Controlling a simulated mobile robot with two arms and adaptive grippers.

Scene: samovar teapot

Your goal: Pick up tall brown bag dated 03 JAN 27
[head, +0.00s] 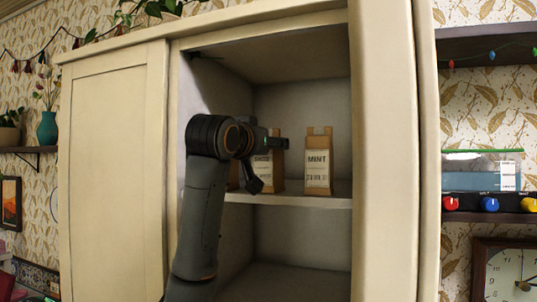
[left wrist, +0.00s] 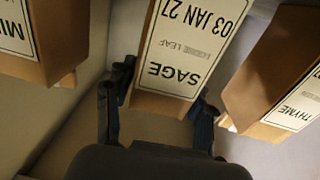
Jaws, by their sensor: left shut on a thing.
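The tall brown bag (left wrist: 190,45) has a white label reading SAGE and 03 JAN 27, upside down in the left wrist view. It also shows in the head view (head: 277,172), partly hidden by my left gripper, on the upper cupboard shelf. My left gripper (head: 268,164) reaches into the cupboard. Its two fingers (left wrist: 163,96) lie on either side of the SAGE bag and are shut on it. I cannot tell whether the bag's base touches the shelf. My right gripper is in neither view.
A brown MINT bag (head: 318,162) stands on the shelf (head: 290,200) to the right; it also shows in the left wrist view (left wrist: 50,65). A THYME bag (left wrist: 265,65) is close on the other side. The cupboard's closed left door (head: 112,165) borders the opening.

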